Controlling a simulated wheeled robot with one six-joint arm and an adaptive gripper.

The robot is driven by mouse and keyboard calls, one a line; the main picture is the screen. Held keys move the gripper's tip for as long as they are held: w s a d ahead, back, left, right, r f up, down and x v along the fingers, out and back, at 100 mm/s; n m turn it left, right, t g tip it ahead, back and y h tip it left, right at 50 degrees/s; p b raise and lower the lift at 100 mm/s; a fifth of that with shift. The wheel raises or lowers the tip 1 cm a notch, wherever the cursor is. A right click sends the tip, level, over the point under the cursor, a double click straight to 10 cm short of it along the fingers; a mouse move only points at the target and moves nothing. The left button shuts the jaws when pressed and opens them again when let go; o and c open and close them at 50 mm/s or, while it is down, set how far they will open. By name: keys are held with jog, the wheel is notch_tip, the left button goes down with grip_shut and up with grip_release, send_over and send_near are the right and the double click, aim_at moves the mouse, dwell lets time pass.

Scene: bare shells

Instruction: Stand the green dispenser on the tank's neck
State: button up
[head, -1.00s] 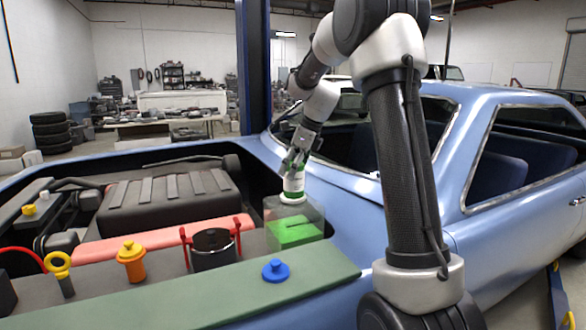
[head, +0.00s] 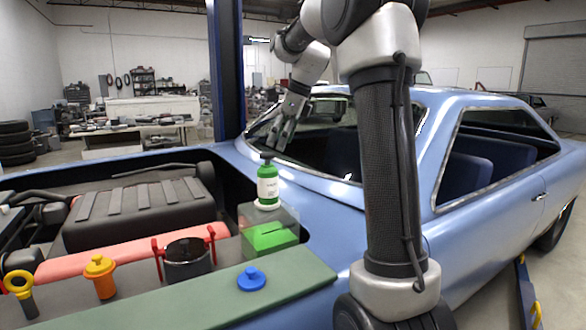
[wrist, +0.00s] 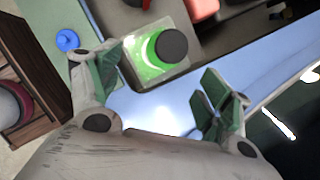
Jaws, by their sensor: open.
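The green dispenser (head: 268,186), with a white label and a dark cap, stands upright on the neck of the clear tank (head: 287,219). Green liquid shows inside the tank. In the wrist view the dispenser's dark round top (wrist: 171,46) is seen from above, over the tank (wrist: 184,74). My gripper (head: 274,142) is open and empty, above and slightly to the right of the dispenser and apart from it. In the wrist view its two fingers (wrist: 155,92) are spread wide, with the dispenser beyond them.
A blue cap (head: 251,279) lies on the green ledge (head: 190,305) in front of the tank. A black pot with red handles (head: 187,260), an orange plug (head: 101,277) and a yellow ring dipstick (head: 20,285) stand to the left. The blue car body (head: 330,215) is at the right.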

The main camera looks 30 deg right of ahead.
jog(key=s+a+n+h, duration=0.1)
jog(key=s+a+n, duration=0.1)
jog(key=s+n, duration=0.6)
jog(key=s+a+n+h, duration=0.1)
jog(key=s+a+n, duration=0.2)
jog(key=s+n, duration=0.55)
jog(key=s+f+n, duration=0.4)
jog(key=s+n, duration=0.1)
jog(key=s, duration=0.2)
jog(key=s+f+n+t+h, duration=0.1)
jog(key=s+f+n, duration=0.3)
jog(key=s, duration=0.4)
jog(key=shift+s+d+f+n, duration=0.15)
jog(key=shift+s+f+n, duration=0.2)
jog(key=shift+f, duration=0.3)
